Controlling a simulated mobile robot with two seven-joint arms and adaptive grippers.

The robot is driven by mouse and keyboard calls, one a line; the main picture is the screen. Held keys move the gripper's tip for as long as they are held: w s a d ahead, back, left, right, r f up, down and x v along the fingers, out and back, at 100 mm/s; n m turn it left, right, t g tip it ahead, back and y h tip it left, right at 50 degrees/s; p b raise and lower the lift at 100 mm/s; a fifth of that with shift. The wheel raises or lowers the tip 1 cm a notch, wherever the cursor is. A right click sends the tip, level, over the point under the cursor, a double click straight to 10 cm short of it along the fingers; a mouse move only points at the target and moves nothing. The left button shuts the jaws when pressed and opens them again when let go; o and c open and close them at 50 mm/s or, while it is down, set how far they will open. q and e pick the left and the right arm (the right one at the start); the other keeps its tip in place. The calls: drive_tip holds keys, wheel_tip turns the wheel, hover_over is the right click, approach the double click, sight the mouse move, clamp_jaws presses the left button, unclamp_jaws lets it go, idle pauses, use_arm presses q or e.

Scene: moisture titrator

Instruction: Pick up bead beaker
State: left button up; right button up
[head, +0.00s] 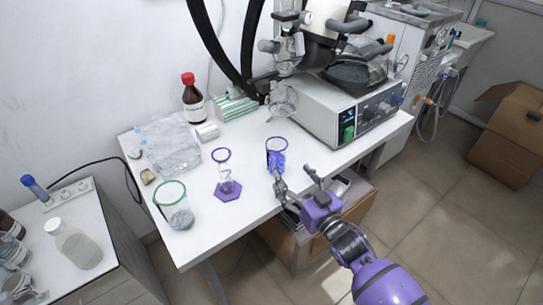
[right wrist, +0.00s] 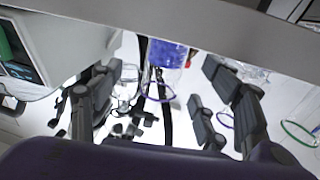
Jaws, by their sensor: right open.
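The bead beaker (head: 277,146) is a clear beaker with a purple rim and blue beads inside. It stands upright near the front edge of the white table (head: 250,200). My right gripper (head: 296,178) is open and empty, just in front of the beaker on its near right side, with its fingers towards it. In the right wrist view the beaker (right wrist: 166,56) appears between the two spread fingers (right wrist: 164,72), beyond them and not visibly touched; the table edge partly cuts across that view. My left gripper is not in view.
A purple-based glass piece (head: 228,190) and a green-rimmed beaker (head: 175,207) stand left of the bead beaker. The titrator (head: 345,105) stands behind it to the right. A red-capped bottle (head: 193,100) is at the back. A cardboard box (head: 285,235) sits below the table.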

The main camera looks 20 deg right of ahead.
sight(282, 165)
drive_tip(key=shift+w+a, duration=0.1)
drive_tip(key=shift+w, duration=0.2)
drive_tip(key=shift+w+a, duration=0.2)
drive_tip(key=shift+w, duration=0.7)
drive_tip(key=shift+w+a+r, duration=0.15)
drive_tip(key=shift+w+a, duration=0.1)
drive_tip(key=shift+w, duration=0.4)
drive_tip(key=w, duration=0.1)
drive_tip(key=w+a, duration=0.1)
drive_tip(key=w, duration=0.1)
drive_tip(key=shift+w+a+r, duration=0.1)
drive_tip(key=shift+w+a, duration=0.05)
drive_tip(key=shift+w, duration=0.1)
drive_tip(key=shift+w+a, duration=0.1)
drive_tip(key=shift+w, duration=0.35)
drive_tip(key=c, duration=1.3)
drive_tip(key=shift+c, duration=0.9)
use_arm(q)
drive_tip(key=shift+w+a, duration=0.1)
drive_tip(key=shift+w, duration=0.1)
